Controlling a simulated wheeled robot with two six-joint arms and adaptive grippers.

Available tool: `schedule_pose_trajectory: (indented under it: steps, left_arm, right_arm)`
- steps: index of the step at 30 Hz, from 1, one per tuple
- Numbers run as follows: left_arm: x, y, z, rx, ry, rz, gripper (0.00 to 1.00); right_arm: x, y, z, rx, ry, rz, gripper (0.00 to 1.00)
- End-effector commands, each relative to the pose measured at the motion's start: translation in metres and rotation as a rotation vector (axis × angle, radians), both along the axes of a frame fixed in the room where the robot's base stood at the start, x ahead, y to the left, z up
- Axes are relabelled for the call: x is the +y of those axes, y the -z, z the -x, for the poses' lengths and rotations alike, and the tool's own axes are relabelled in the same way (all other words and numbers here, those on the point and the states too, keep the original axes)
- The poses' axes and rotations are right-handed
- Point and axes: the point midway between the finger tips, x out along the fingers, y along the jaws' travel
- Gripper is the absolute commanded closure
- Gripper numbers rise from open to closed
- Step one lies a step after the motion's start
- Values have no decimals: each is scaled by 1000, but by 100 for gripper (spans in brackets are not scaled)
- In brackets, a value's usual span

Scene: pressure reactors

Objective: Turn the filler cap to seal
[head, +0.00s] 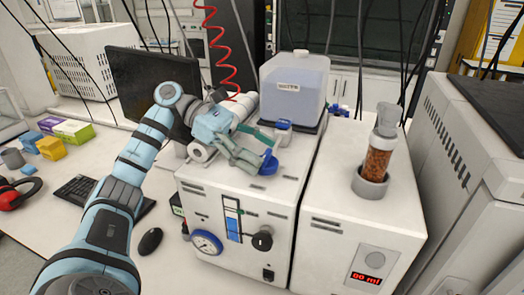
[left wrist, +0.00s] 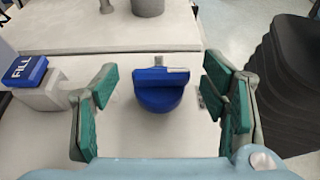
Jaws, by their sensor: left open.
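The blue filler cap (head: 269,163) is on top of the left white reactor box, near its front right. In the left wrist view the cap (left wrist: 158,98) is a round blue knob with a raised bar across it. My left gripper (head: 262,150) is open, its green-padded fingers on either side of the cap with a gap at each side. The fingers also show in the left wrist view (left wrist: 161,88). A block with a blue top marked FILL (left wrist: 25,72) stands to the left there; it also shows behind the cap in the head view (head: 283,125). My right gripper is out of view.
A translucent tank (head: 294,85) stands behind the cap. A glass vessel with orange-brown filling (head: 379,155) stands on the right box (head: 345,225). A monitor (head: 150,85) is behind my left arm. A red coiled hose (head: 220,45) hangs above.

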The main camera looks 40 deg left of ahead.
Motion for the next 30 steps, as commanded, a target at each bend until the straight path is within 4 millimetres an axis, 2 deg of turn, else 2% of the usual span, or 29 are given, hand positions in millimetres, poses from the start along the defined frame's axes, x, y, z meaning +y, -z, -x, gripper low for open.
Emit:
schedule_pose_trajectory:
  steps: [6, 10, 30]
  left_arm:
    - [41, -19, 12, -3, -4, 3, 33]
    - [57, -25, 17, -3, -2, 3, 33]
    - [59, -26, 19, 0, -2, 2, 33]
  right_arm:
    - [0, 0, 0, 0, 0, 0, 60]
    - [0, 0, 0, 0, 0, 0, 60]
    - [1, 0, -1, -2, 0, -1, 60]
